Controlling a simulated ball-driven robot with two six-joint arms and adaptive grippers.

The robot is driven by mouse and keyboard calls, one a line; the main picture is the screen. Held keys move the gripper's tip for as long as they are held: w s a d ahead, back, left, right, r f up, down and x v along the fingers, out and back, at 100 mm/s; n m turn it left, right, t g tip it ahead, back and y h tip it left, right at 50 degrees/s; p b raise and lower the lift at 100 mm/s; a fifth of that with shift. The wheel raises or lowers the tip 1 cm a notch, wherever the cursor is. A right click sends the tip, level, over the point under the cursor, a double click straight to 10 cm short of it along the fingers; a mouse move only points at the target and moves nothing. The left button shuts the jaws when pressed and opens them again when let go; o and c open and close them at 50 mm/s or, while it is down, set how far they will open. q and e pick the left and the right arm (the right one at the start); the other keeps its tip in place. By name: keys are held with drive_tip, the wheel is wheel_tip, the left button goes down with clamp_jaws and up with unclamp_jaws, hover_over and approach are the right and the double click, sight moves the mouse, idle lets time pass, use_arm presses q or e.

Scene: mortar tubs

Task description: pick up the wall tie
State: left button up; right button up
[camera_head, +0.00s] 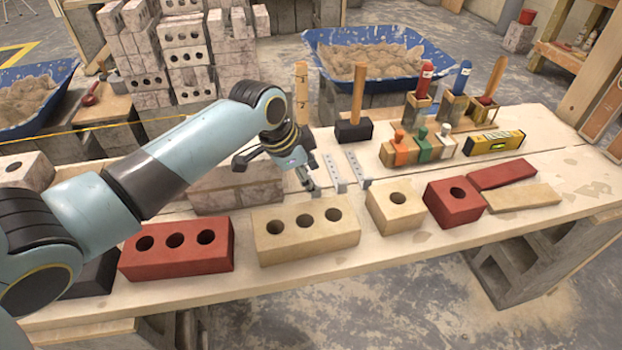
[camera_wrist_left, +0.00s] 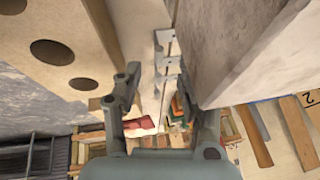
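My left gripper (camera_head: 306,180) points down just left of the left tie, between the cream three-hole brick (camera_head: 305,228) and the grey block stack (camera_head: 236,188). In the left wrist view its two fingers (camera_wrist_left: 158,92) are apart, with grey tie-like metal (camera_wrist_left: 164,45) beyond and between them. I cannot tell whether a finger touches it. My right gripper is out of view.
A red three-hole brick (camera_head: 176,248), a cream one-hole brick (camera_head: 393,206) and a red one-hole brick (camera_head: 453,201) line the front. Blue mortar tubs (camera_head: 440,72) are farther back.

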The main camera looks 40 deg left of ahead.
use_arm(q)
drive_tip(key=b+x, duration=0.1)
drive_tip(key=x, duration=0.5)
drive_tip(key=shift+s+d+b, duration=0.1)
drive_tip(key=shift+d+b, duration=0.05)
drive_tip(key=shift+b, duration=0.15)
clamp_jaws()
